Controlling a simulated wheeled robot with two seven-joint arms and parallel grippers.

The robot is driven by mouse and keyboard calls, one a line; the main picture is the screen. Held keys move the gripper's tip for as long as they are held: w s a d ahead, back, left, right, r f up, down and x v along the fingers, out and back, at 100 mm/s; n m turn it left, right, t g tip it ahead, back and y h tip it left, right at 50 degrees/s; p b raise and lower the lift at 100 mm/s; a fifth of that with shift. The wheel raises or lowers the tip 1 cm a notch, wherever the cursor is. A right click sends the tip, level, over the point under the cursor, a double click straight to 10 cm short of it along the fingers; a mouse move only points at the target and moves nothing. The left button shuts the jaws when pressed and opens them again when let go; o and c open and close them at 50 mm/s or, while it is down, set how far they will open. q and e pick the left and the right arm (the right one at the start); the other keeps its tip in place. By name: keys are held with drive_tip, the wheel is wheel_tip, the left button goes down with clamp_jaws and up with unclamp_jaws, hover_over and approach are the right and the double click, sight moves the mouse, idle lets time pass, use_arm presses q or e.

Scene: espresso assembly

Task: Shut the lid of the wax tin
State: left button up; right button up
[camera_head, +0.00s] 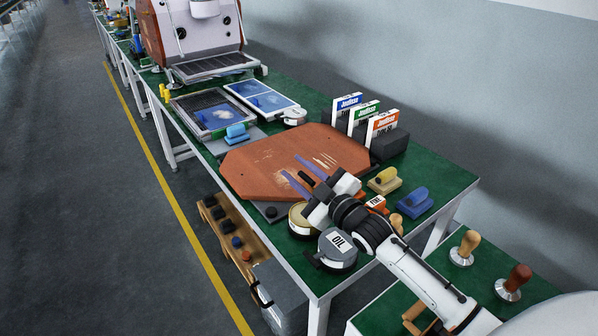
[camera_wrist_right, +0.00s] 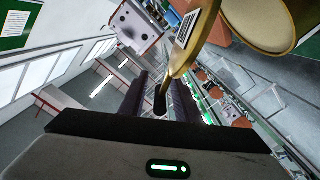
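The wax tin appears to be the round gold tin (camera_head: 300,222) at the near edge of the green bench, partly hidden by my right gripper in the head view. In the right wrist view its gold body (camera_wrist_right: 262,22) is at the top right, and its lid (camera_wrist_right: 190,45) stands raised, seen nearly edge-on with a label on one face. My right gripper (camera_head: 297,176) is open, its fingers pointing up-left above the wooden board's near corner. In the wrist view the lid's edge reaches close to the fingers; I cannot tell whether it touches them. My left gripper is out of view.
A grey OIL tin (camera_head: 338,250) stands close beside the wax tin, near the bench edge. The reddish wooden board (camera_head: 260,160) lies behind.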

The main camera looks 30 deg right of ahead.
sight(315, 186)
drive_tip(key=s, duration=0.9)
drive_tip(key=shift+s+d+f+b, duration=0.1)
drive_tip(key=shift+s+d+b, duration=0.05)
drive_tip(key=shift+d+b, duration=0.2)
drive_tip(key=shift+s, duration=0.5)
